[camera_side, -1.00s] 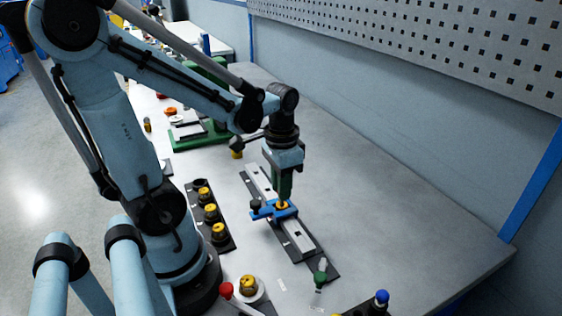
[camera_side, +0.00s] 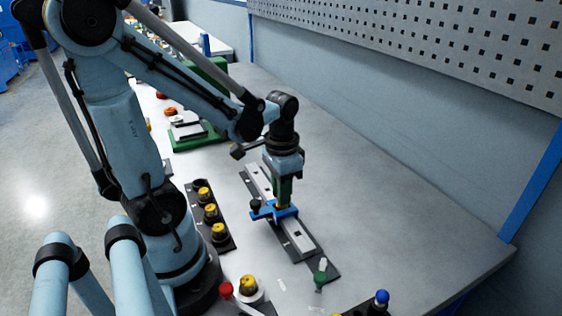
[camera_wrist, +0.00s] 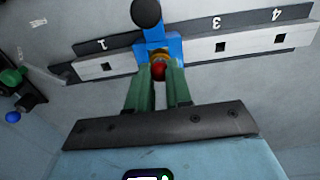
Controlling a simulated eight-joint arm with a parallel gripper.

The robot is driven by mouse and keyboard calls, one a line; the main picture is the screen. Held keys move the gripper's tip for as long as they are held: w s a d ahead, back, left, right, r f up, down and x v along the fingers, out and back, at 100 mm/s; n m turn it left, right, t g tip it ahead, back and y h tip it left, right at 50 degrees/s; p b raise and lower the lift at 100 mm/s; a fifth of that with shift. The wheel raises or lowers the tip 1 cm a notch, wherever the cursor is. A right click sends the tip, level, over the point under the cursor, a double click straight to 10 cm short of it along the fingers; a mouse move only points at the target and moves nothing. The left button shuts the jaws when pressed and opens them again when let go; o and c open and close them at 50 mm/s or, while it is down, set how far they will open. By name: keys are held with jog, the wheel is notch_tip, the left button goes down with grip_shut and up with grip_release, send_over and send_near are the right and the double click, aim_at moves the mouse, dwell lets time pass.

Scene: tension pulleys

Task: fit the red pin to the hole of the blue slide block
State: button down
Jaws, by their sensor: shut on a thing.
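The blue slide block (camera_side: 262,213) sits across a pale rail (camera_side: 299,238) and carries a black knob on its left. In the wrist view the block (camera_wrist: 175,48) has the black knob at its top end. My gripper (camera_side: 282,205) points straight down over the block. In the wrist view my gripper's green fingers (camera_wrist: 159,80) are shut on the red pin (camera_wrist: 158,69), whose red end shows between the fingertips. A gold ring shows around the pin at the block. The hole and the pin's lower end are hidden, so I cannot tell how deep the pin sits.
A black rack (camera_side: 228,243) with several yellow-topped parts stands left of the rail. A red-capped part (camera_side: 226,289), a green-capped part (camera_side: 321,276) and a blue-capped part (camera_side: 381,297) stand near the front. The grey bench (camera_side: 400,210) right of the rail is clear.

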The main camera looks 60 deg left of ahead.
dwell(0.4)
jog(key=c, duration=1)
grip_release()
jog(key=shift+o, duration=0.2)
jog(key=shift+r, duration=0.1)
notch_tip(320, 180, up, 12)
jog(key=w+d+f+t, duration=0.4)
jog(key=d+t, duration=0.3)
jog(key=d, duration=0.1)
